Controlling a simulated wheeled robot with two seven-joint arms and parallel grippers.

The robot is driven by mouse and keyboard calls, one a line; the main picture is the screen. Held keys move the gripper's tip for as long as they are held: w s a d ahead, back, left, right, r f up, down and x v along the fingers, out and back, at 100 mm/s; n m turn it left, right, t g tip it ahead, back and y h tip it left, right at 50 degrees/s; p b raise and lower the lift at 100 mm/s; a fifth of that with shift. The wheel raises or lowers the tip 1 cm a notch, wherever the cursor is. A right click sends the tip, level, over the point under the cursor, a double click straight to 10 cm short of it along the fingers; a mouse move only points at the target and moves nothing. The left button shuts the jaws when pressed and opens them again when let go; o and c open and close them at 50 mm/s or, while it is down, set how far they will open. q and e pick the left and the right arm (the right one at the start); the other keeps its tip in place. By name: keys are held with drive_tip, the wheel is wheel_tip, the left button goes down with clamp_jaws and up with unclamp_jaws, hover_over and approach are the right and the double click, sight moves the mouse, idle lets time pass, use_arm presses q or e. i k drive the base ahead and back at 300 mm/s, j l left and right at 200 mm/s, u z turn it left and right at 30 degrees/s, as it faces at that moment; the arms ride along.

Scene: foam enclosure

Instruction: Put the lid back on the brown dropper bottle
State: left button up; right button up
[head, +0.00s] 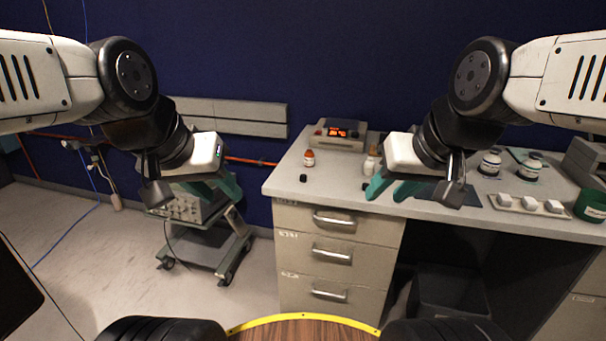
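The brown dropper bottle (309,159) stands upright near the back left of the grey desk top, with a pale label and a reddish-brown top. A small black cap-like piece (303,178), which looks like the lid, lies on the desk in front of the bottle, apart from it. My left gripper (213,190) hangs left of the desk over the cart, its teal fingers apart and empty. My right gripper (390,190) is over the desk's front edge, right of the bottle and lid, its teal fingers apart with nothing seen between them.
A device with a red display (340,133) stands behind the bottle. A white bottle (370,164) is close to my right gripper. More white bottles (490,163), a row of white blocks (530,204) and a green container (591,201) stand at right. The desk's left part is mostly clear.

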sight(309, 157)
drive_tip(key=i+l, duration=0.25)
drive_tip(key=i+l+u, duration=0.1)
drive_tip(key=i+l, duration=0.15)
drive_tip(key=l, duration=0.25)
drive_tip(key=i+l, duration=0.25)
drive_tip(key=l+u, duration=0.05)
drive_tip(key=l, duration=0.05)
